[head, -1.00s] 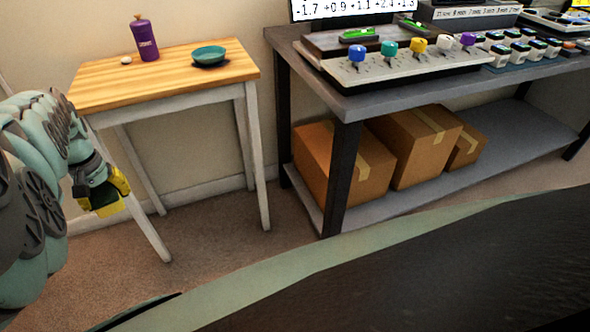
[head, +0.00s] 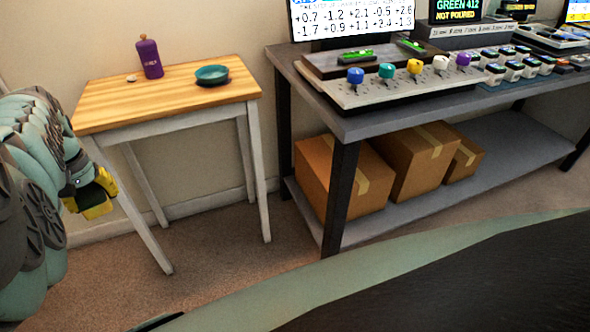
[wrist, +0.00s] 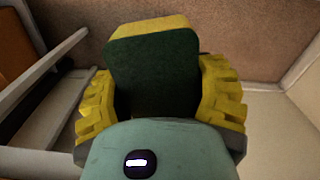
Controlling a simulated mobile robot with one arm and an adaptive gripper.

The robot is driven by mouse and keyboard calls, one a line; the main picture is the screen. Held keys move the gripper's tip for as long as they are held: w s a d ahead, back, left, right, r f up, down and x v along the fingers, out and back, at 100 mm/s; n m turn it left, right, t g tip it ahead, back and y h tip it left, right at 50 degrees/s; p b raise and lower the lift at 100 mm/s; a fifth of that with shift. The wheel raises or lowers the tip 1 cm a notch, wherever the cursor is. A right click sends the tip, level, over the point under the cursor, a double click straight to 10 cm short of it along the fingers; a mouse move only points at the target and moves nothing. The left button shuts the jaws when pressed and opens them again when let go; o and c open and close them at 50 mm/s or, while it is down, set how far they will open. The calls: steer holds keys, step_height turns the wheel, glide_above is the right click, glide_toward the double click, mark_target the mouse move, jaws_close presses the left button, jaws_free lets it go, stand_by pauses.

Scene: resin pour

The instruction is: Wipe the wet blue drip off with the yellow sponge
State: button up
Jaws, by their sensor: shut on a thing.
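My gripper (head: 92,193) is at the left of the head view, in front of the small wooden table and below its top. Its yellow fingers are shut on the yellow sponge (head: 97,210). In the wrist view the sponge (wrist: 152,75) sits between the two fingers of my gripper (wrist: 158,92), with a dark green face towards the camera and a yellow edge at the top. The sponge touches nothing else that I can see. I cannot make out a wet blue drip in either view.
The small table (head: 110,112) holds a purple bottle (head: 148,60), a teal bowl (head: 211,75) and a small white object. At right, a grey workbench (head: 365,127) carries a panel with coloured knobs and screens. Carpet (head: 215,275) between is clear.

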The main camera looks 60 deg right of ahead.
steer(key=shift+w+a+r+p, duration=0.1)
steer(key=shift+a+r+p, duration=0.15)
steer(key=shift+r, duration=0.45)
steer(key=shift+w+r+p, duration=0.2)
steer(key=shift+r+p, duration=0.1)
steer(key=shift+r, duration=0.15)
